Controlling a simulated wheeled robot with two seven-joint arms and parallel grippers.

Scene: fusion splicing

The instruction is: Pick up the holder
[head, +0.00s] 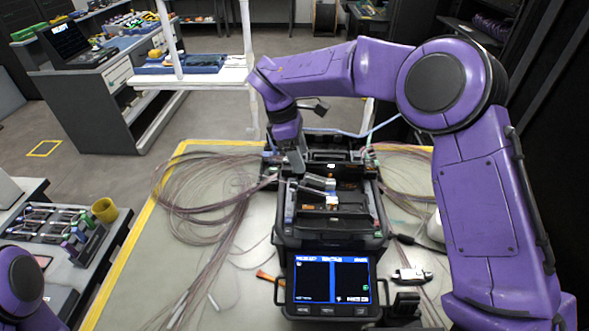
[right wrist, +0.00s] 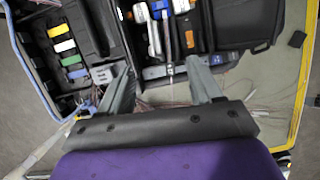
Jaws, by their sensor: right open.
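The fusion splicer (head: 287,236) stands on the work table with its lit screen (head: 331,281) facing me. Silver clamp-like parts (head: 318,183) lie across its open top; I cannot tell for certain which part is the holder. My right gripper (head: 294,166) points down at the splicer's far left edge. In the right wrist view its two fingers (right wrist: 162,86) are spread apart, with a grey block edge and a thin pale strand beyond the gap. White, blue and orange parts (right wrist: 152,12) sit above. My left gripper is out of view; only a piece of that arm shows.
Coiled thin fibers (head: 205,195) spread over the table left of the splicer, and more (head: 405,165) at right. A small black-and-white device (head: 411,275) lies right of the screen. A tool tray (head: 50,225) and a yellow cup (head: 104,210) stand at left.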

